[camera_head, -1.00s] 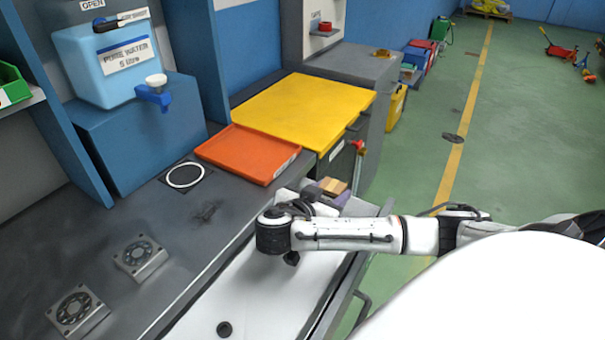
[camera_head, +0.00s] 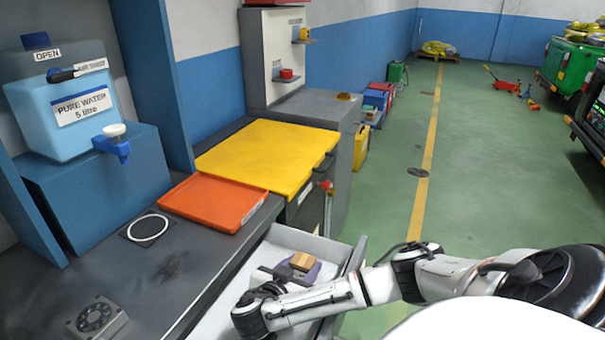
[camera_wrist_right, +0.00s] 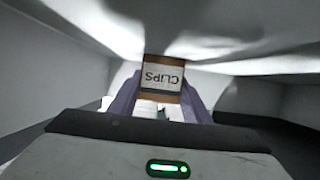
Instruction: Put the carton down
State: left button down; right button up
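The carton (camera_head: 302,261) is a small brown box over the open drawer (camera_head: 310,240). My right gripper (camera_head: 299,270) has purple fingers on either side of it. I cannot tell whether the carton touches the drawer floor. My left gripper is not in view.
The dark counter (camera_head: 70,270) borders the drawer on the left. An orange tray (camera_head: 213,202) and a yellow board (camera_head: 268,158) lie behind. A blue water container (camera_head: 65,100) stands at the left. Green floor (camera_head: 385,200) is open to the right.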

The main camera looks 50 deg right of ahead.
jog(key=o, duration=0.4)
jog(key=shift+a, duration=0.1)
jog(key=shift+s+a, duration=0.1)
jog(key=shift+a, duration=0.15)
jog(key=p+v, duration=0.2)
jog(key=v, duration=0.7)
jog(key=shift+s+a+r+p, duration=0.1)
jog(key=shift+a+p, duration=0.2)
jog(key=shift+a, duration=0.05)
jog(key=shift+v, duration=0.8)
jog(key=shift+r, duration=0.15)
